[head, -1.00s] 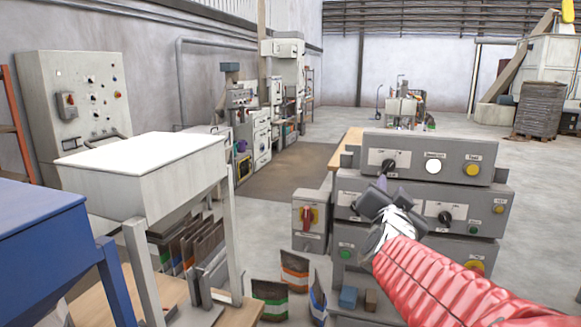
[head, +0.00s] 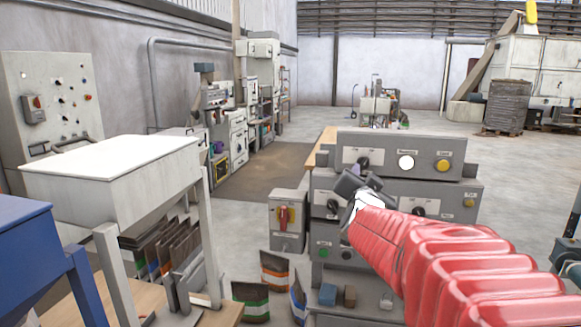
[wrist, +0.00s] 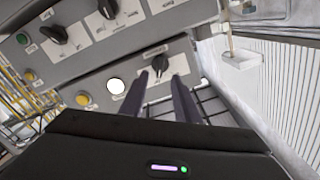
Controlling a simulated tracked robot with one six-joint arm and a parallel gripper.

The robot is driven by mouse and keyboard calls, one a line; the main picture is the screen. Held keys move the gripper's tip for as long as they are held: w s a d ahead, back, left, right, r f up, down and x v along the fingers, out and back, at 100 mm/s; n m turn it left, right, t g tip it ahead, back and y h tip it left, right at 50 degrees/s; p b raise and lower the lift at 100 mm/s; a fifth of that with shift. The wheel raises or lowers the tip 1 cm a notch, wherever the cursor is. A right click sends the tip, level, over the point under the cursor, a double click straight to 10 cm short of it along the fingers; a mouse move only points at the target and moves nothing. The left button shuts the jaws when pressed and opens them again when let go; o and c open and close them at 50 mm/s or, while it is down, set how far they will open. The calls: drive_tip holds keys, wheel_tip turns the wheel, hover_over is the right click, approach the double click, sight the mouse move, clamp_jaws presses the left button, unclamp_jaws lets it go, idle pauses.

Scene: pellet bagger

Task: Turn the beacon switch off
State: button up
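The top control box (head: 440,175) carries a black rotary knob (head: 363,162) on a white label plate, left of a white round lamp and a yellow button. The plate's writing is too small to read, so I cannot confirm that this is the beacon switch. My gripper (head: 363,174) is just below and in front of this knob, on the end of my red-sleeved arm. In the wrist view, two dark fingers of my gripper (wrist: 160,76) are apart and empty. The knob (wrist: 160,62) shows between and just beyond their tips; contact is not visible.
Lower boxes carry more black knobs (head: 419,208) and a green button (head: 323,253). A red-handled switch box (head: 287,239) stands to their left. Printed bags (head: 252,303) stand below it. A white hopper (head: 115,175) and a blue hopper (head: 30,240) are at the left.

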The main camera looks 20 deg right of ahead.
sight(363, 165)
drive_tip(key=shift+x, duration=3.15)
drive_tip(key=shift+c, duration=0.5)
clamp_jaws()
